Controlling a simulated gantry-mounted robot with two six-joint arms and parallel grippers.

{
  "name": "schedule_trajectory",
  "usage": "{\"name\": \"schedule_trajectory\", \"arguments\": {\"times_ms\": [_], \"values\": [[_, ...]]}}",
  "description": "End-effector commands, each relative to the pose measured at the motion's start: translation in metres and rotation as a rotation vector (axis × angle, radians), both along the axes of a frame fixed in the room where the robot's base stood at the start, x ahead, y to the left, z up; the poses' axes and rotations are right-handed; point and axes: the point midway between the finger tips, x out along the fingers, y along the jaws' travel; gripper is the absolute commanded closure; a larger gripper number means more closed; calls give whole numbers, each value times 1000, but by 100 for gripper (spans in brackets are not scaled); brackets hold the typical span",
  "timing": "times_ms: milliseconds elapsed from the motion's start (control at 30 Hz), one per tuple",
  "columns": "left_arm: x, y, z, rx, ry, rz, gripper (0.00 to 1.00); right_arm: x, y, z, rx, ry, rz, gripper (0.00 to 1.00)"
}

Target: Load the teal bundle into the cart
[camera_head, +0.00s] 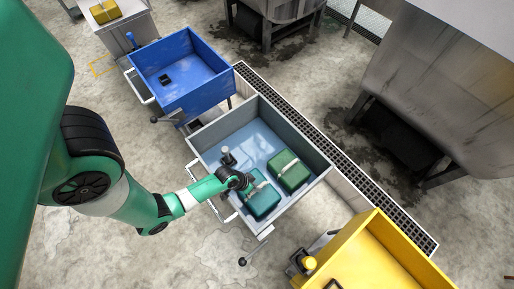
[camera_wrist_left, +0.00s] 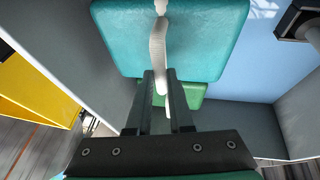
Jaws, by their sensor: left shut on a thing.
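The teal bundle (camera_head: 262,204), with a pale strap around it, is inside the grey cart (camera_head: 312,151) near its front wall. It also fills the top of the left wrist view (camera_wrist_left: 205,45). My left gripper (camera_head: 243,183) is shut on its pale strap; in the left wrist view the fingers (camera_wrist_left: 160,88) close around that strap. I cannot tell whether the bundle rests on the cart's floor. A green bundle (camera_head: 291,178) with a pale strap lies beside it in the same cart. My right gripper is not in view.
A blue cart (camera_head: 186,104) stands behind at the left, a yellow cart (camera_head: 405,246) at the lower right. A yellow bundle (camera_head: 104,12) sits on a pale stand. A floor grate (camera_head: 350,175) runs past the carts.

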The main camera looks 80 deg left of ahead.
Motion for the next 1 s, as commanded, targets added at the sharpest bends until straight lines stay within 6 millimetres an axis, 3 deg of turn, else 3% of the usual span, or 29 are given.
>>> {"name": "schedule_trajectory", "arguments": {"times_ms": [133,400,767,800,933,1000], "values": [[2,1,-4,2,-5,1,100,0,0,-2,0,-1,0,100],[1,1,-42,2,-3,1,100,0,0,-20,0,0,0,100],[1,1,-45,2,-4,1,100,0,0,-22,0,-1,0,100],[0,0,-45,1,0,1,77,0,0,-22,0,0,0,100],[0,0,-45,1,0,1,54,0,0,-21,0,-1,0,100],[0,0,-45,1,0,1,51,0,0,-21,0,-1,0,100]]}}
